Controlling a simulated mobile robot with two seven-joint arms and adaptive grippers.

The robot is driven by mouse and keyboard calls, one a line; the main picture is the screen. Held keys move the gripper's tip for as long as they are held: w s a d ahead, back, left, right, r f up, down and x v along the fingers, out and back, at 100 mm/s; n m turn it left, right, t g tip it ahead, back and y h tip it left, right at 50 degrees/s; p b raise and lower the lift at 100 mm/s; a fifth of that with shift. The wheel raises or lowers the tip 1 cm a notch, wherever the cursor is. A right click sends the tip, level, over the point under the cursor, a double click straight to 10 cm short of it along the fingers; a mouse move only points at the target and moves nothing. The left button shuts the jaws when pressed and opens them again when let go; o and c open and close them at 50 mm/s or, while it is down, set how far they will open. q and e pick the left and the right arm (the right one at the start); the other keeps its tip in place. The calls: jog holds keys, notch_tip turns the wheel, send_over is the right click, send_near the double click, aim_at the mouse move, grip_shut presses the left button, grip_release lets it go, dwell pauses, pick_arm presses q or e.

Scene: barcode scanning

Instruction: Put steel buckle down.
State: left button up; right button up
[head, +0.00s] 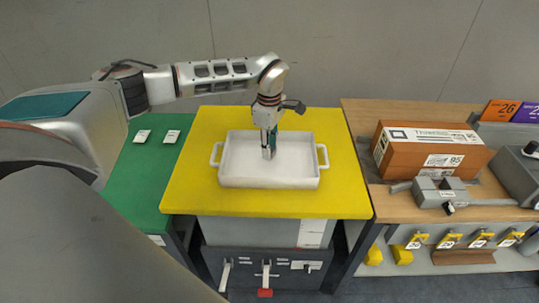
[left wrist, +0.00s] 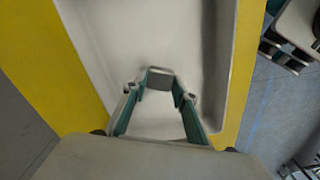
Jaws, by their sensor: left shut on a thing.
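My left gripper (head: 268,152) points straight down over the middle of the white tray (head: 240,183). In the left wrist view its fingers (left wrist: 160,88) close in on a small grey, flat-edged piece, the steel buckle (left wrist: 160,72), and are shut on it. The buckle is over or in the tray; I cannot tell whether it touches the tray floor. In the head view I cannot make out the buckle. The tray has two side handles and stands on a yellow tabletop (head: 345,193). It looks otherwise empty. My right gripper is not in view.
A green tabletop (head: 143,183) with two small white tags (head: 143,136) is on the left. On the right, a wooden bench (head: 392,205) holds an orange-brown box (head: 410,155) and a grey device (head: 440,193). The tray walls surround the gripper.

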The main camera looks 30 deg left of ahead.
pick_arm(q)
notch_tip(320, 180, down, 3)
jog(key=shift+r, duration=0.1)
jog(key=shift+f, duration=0.35)
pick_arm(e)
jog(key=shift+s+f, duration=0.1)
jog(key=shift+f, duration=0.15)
pick_arm(q)
jog(key=shift+f, duration=0.1)
jog(key=o, duration=1.1)
